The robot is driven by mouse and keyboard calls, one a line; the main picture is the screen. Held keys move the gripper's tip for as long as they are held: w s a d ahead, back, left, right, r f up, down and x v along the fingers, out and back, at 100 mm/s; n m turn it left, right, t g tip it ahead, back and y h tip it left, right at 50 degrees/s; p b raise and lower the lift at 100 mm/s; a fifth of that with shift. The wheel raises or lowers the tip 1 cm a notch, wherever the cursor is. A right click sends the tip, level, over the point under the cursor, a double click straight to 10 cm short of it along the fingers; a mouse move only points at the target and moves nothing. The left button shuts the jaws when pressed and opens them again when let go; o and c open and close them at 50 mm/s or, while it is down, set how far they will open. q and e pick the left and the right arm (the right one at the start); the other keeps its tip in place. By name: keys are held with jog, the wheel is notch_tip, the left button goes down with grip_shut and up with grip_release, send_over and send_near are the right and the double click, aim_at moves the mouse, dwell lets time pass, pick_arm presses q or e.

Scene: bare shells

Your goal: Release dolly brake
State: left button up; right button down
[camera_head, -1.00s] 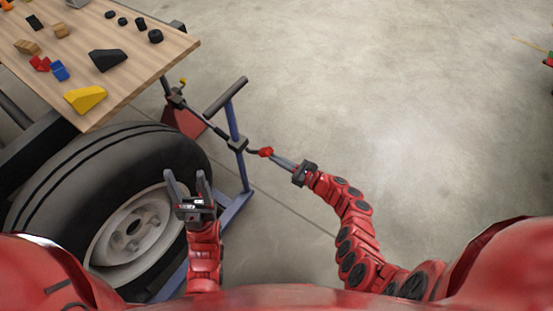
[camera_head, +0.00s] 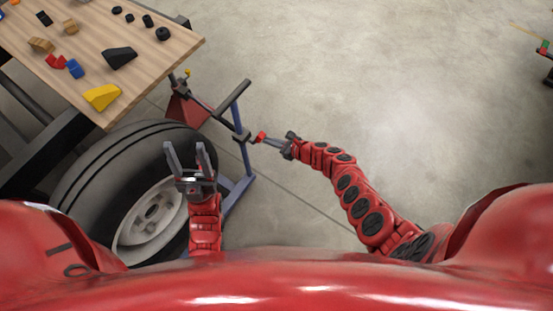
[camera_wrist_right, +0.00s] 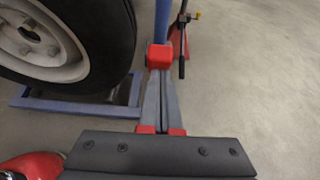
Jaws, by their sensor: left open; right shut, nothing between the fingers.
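The wheel dolly has a blue post (camera_head: 237,118), a black crossbar handle (camera_head: 233,94) and a blue base frame (camera_head: 237,192); its frame also shows in the right wrist view (camera_wrist_right: 75,107). A red knob (camera_head: 260,137), seemingly the brake lever's end, sits just right of the post; it also shows in the right wrist view (camera_wrist_right: 160,57). My right gripper (camera_head: 268,141) is shut and empty, its tips at the knob; I cannot tell whether they touch. The rest of the lever is mostly hidden. My left gripper (camera_head: 188,155) is open and empty, in front of the tyre.
A large tyre (camera_head: 95,170) with a grey rim stands on the dolly. A wooden table (camera_head: 165,55) with blocks and black parts is at the upper left. A red jack (camera_head: 186,108) stands behind the post. The floor (camera_head: 400,100) to the right is clear.

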jog(key=shift+w+a+r+g+h+p, duration=0.25)
jog(key=shift+a+r+g+h+p, duration=0.15)
jog(key=shift+p, duration=0.25)
jog(key=shift+r, duration=0.15)
jog(key=shift+r+p, duration=0.7)
jog(key=shift+p, duration=0.15)
